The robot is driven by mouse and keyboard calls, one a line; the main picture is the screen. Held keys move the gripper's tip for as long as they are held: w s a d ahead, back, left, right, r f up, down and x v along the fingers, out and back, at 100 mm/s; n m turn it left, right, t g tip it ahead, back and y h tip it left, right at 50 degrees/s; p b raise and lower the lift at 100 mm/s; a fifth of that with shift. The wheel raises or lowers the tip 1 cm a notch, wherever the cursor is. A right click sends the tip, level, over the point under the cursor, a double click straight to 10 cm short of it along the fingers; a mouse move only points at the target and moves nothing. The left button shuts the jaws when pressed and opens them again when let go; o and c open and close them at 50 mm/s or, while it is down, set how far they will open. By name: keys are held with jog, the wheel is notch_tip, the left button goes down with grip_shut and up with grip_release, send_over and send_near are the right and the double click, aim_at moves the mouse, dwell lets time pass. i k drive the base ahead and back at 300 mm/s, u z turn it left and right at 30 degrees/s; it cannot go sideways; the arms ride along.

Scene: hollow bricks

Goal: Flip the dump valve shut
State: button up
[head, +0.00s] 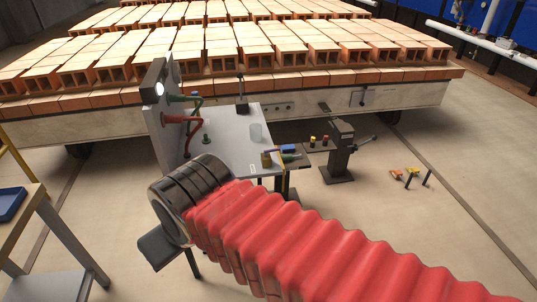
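A grey upright panel (158,112) with a round lit lamp or gauge stands at the left end of a grey bench (232,138). Red curved pipework (195,132) with a red handle-like part (177,119) and green fittings joins the panel. A small green piece (206,138) stands on the bench. I cannot tell for sure which part is the dump valve, nor its lever position. My arm, in a red ribbed sleeve with a black ringed joint, fills the lower middle. My gripper is not visible; the black joint hides what lies beyond it.
A clear cup (256,132) and small items lie on the bench. Behind is a kiln car (300,107) stacked with hollow bricks (254,58). A dark pedestal (337,155) stands right of the bench. A table with a blue tray (10,204) is at left.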

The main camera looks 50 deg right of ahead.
aim_at(266, 153)
jog(key=z, duration=0.1)
jog(key=i, duration=1.35)
jog(key=u, duration=0.2)
